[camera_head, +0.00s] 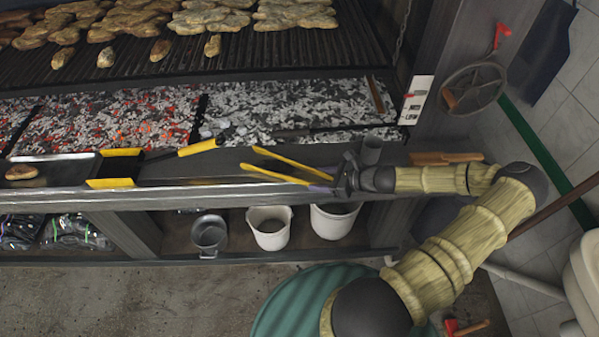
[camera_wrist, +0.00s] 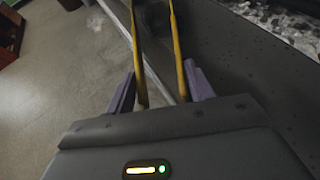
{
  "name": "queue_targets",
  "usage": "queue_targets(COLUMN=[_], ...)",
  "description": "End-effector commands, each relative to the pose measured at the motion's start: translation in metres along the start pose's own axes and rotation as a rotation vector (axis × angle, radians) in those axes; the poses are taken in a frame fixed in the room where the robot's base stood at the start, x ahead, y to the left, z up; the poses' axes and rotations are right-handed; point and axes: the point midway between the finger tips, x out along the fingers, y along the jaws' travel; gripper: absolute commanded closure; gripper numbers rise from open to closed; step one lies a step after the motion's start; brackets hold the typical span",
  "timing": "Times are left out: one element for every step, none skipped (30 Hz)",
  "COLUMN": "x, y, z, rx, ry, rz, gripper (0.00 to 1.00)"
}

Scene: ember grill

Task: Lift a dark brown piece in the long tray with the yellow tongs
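The yellow tongs (camera_head: 285,160) extend left from my gripper (camera_head: 328,182), above the metal ledge in front of the coals, their two arms spread apart. In the wrist view, the purple fingers of my gripper (camera_wrist: 160,82) press on the outer sides of the tongs (camera_wrist: 177,50). The tong tips are empty. The long tray (camera_head: 65,168) is at the left on the ledge, far from the tong tips. One brown piece (camera_head: 22,172) lies in its left part, cut near the picture edge; how dark it is compared with others cannot be told.
Yellow-edged parts (camera_head: 110,183) stand at the tray's right end. A yellow-handled tool (camera_head: 198,147) lies beside the coals (camera_head: 150,118). Food pieces cover the grill (camera_head: 300,50) above. White buckets (camera_head: 270,238) stand on the shelf below. The ledge between tray and tongs looks clear.

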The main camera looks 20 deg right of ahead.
Motion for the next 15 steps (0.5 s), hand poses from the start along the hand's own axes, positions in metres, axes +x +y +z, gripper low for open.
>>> queue_targets(x=[0.000, 0.000, 0.000, 0.000, -0.001, -0.001, -0.002, -0.004, -0.005, -0.007, -0.008, -0.010, -0.011, -0.013, -0.015], y=[0.000, 0.000, 0.000, 0.000, 0.000, 0.000, 0.000, 0.000, 0.000, 0.000, 0.000, 0.000, 0.000, 0.000, 0.000], z=[0.000, 0.000, 0.001, 0.001, 0.001, 0.003, 0.005, 0.008, 0.011, 0.015, 0.018, 0.021, 0.024, 0.026, 0.030], rx=[0.000, 0.000, 0.000, 0.000, 0.000, -0.001, -0.001, -0.001, -0.001, -0.001, -0.001, -0.001, -0.001, -0.001, -0.001], ry=[0.000, 0.000, -0.001, -0.001, -0.001, -0.001, -0.001, -0.001, -0.001, -0.001, -0.001, -0.001, -0.001, -0.001, -0.001], rz=[0.000, 0.000, 0.000, 0.000, 0.000, 0.000, 0.000, 0.000, 0.000, 0.000, 0.001, 0.001, 0.001, 0.001, 0.001], gripper=[0.53, 0.53, 0.55, 0.56, 0.59, 0.63, 0.65, 0.66, 0.66, 0.66, 0.66, 0.66, 0.66, 0.66, 0.66])
